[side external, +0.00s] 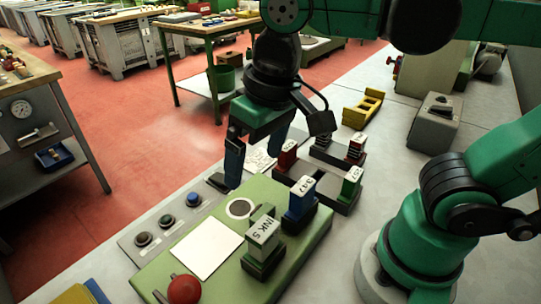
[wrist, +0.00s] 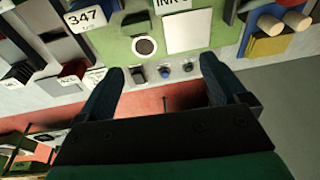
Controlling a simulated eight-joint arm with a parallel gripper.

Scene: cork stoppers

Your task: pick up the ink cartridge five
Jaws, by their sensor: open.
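The ink cartridge five (side external: 263,236) is a pale block with a green part, marked INK 5. It stands upright in a dark base near the front right edge of a green board (side external: 180,276). In the wrist view only a strip of the cartridge (wrist: 172,4) shows at the top edge. My gripper (side external: 252,170) points down with its blue fingers apart and nothing between them. It is above the far side of the board, behind the cartridge and apart from it. In the wrist view my gripper (wrist: 163,66) is also open and empty.
A blue block marked 347 (side external: 301,198) stands close behind the cartridge. A dark holder with red (side external: 287,156) and green (side external: 350,184) blocks lies beyond. A red knob (side external: 184,289) is at the front. A white sheet (side external: 206,247) lies flat left of the cartridge.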

